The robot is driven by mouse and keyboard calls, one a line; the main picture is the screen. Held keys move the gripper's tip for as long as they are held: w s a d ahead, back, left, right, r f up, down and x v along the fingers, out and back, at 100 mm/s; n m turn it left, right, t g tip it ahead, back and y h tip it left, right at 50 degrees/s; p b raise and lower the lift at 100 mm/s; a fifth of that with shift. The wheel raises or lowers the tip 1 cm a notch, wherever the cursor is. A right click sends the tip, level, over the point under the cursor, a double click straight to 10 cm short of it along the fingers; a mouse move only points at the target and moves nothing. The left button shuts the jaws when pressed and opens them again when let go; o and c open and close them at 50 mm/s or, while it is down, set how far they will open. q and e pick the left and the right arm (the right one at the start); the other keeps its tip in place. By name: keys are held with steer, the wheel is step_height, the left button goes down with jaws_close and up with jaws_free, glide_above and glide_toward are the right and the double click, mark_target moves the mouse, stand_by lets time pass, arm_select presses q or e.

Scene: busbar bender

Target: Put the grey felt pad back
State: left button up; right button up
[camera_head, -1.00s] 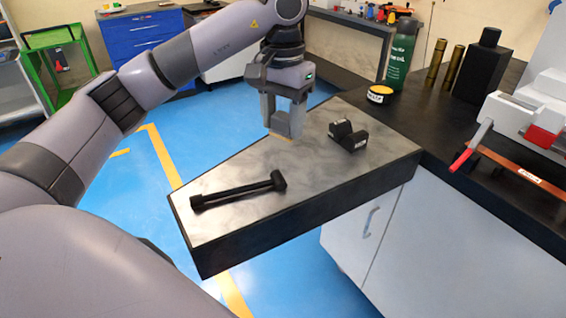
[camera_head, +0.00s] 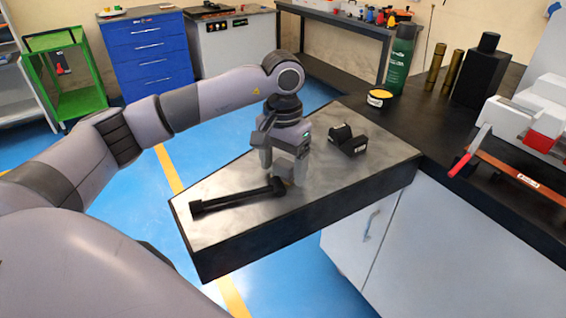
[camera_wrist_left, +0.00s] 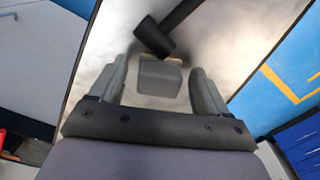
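The grey felt pad (camera_head: 285,168) is a small grey block with a tan edge. It is low at the bench slab, right by the head of a black mallet (camera_head: 235,200). In the left wrist view the pad (camera_wrist_left: 160,80) sits between the two fingers, with a narrow gap on each side. The mallet head (camera_wrist_left: 153,40) is just beyond its tan edge; I cannot tell whether they touch. My left gripper (camera_head: 283,170) is open around the pad and points down. Its fingers (camera_wrist_left: 160,82) partly hide the pad in the head view. My right gripper is not in view.
The slab (camera_head: 225,225) has a bare grey top. A black notched block (camera_head: 347,140) lies right of the gripper. On the dark counter stand a yellow-topped tin (camera_head: 379,97), a green bottle (camera_head: 400,60), brass cylinders and a red-handled machine (camera_head: 510,150).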

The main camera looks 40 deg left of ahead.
mark_target(283, 164)
arm_select(q)
steer(key=shift+r, duration=0.15)
step_height(283, 164, up, 12)
steer(key=shift+b, duration=0.3)
stand_by(0.4)
stand_by(0.5)
